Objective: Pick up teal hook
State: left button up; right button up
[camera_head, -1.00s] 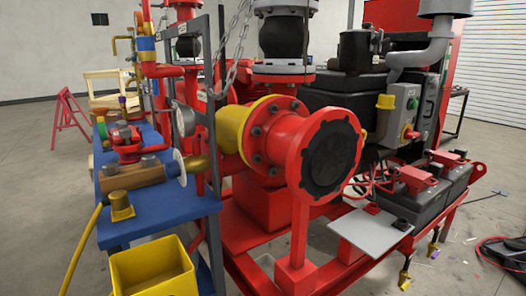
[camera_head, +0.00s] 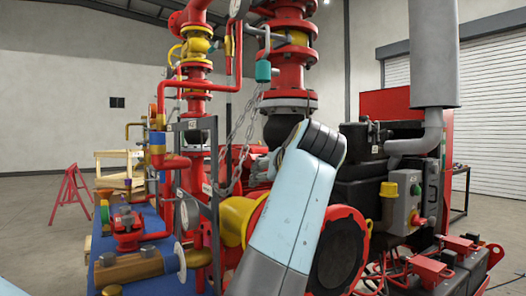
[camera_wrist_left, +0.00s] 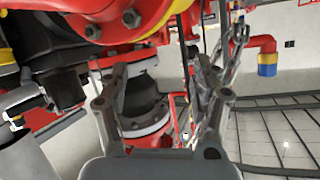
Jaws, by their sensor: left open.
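A small teal hook (camera_head: 263,70) hangs high in the head view, in front of the red vertical pipe and above the chain. My left arm rises through the middle of the head view. Its gripper (camera_head: 261,163) shows small and grey behind the arm's bend, below the hook and apart from it. In the left wrist view the left gripper (camera_wrist_left: 158,70) has its two fingers spread with nothing held between them. I cannot make out the teal hook in that view. My right gripper is not in view.
A hanging chain (camera_head: 239,140) and a grey upright frame (camera_head: 214,170) stand close to the left gripper. Red flanged pipes (camera_head: 290,75) and a black rubber joint (camera_wrist_left: 145,102) crowd the space. A blue bench (camera_head: 160,282) is at lower left.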

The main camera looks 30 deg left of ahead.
pick_arm(q)
notch_tip(320, 180, up, 17)
jog(key=w+d+n+y, duration=0.2)
jog(key=n+y, duration=0.3)
send_near(266, 62)
jog(key=p+x, duration=0.3)
jog(key=x, duration=0.8)
jog(key=shift+f+p, duration=0.1)
jog(key=shift+p, duration=0.25)
jog(key=shift+d, duration=0.2)
jog(key=shift+c, duration=0.9)
jog(key=c, duration=1.1)
grip_shut()
jog(key=shift+a, duration=0.1)
